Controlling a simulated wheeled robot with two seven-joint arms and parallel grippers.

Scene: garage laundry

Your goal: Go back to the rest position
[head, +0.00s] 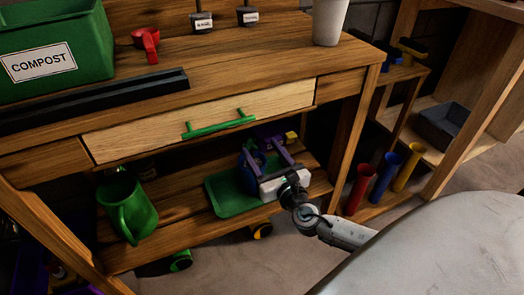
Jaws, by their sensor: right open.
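My right gripper (264,151) reaches in from the lower right to the lower shelf of the wooden workbench. Its two purple fingers are apart and point away from me, over the green tray (226,196). A blue round object (248,178) lies on the tray beside the left finger, partly hidden by the gripper. I cannot tell whether they touch. My left gripper is not in view.
The workbench (335,83) has a drawer (130,133) with a green handle just above the gripper. A green watering can (127,206) stands left on the lower shelf. Red, blue and yellow tubes (383,177) stand to the right. A compost bin (55,48) is on top.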

